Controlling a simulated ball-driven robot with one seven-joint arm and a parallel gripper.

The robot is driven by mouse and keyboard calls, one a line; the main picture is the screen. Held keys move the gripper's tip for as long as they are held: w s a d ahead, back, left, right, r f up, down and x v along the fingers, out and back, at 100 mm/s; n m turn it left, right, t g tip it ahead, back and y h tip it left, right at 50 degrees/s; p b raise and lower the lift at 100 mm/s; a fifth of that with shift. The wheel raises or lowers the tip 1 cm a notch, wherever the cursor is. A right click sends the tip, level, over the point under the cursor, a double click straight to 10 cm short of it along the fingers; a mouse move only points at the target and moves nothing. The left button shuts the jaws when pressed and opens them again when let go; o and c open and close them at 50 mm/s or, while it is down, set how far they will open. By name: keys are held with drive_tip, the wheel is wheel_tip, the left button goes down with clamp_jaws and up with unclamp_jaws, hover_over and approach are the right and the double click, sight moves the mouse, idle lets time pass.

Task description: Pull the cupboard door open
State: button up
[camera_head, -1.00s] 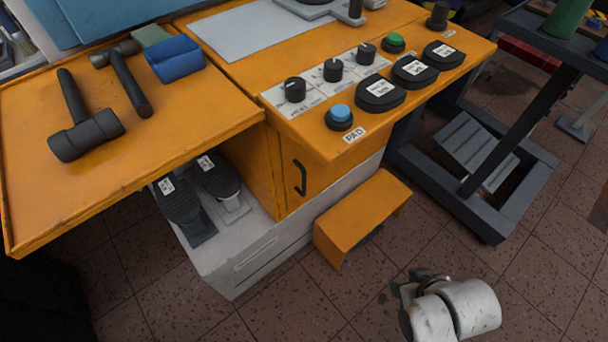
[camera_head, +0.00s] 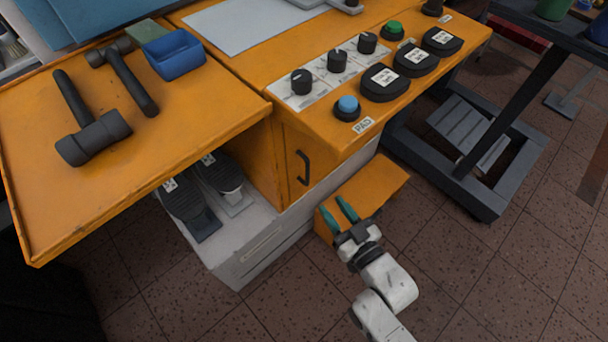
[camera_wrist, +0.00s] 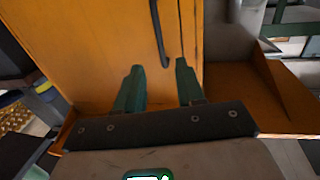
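The orange cupboard door (camera_head: 318,152) is closed under the worktop, with a dark curved handle (camera_head: 303,167) on its left part. In the wrist view the door (camera_wrist: 100,45) fills the middle and the handle (camera_wrist: 159,35) stands out from it, beyond the fingertips and between their lines. My gripper (camera_head: 336,208) has two green fingers, spread apart and empty. It is below and right of the handle in the head view, not touching it. The wrist view also shows the open gripper (camera_wrist: 159,78).
An orange step (camera_head: 375,187) stands on the floor, partly behind my gripper. Foot pedals (camera_head: 204,192) rest on the grey base (camera_head: 258,250) left of the door. The worktop (camera_head: 240,110) with hammers, knobs and buttons overhangs them.

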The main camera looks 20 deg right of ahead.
drive_tip(key=w+a+b, duration=0.1)
drive_tip(key=w, duration=0.9)
drive_tip(key=shift+w+b, duration=0.3)
drive_tip(key=shift+w, duration=0.05)
drive_tip(key=shift+a, duration=0.1)
clamp_jaws()
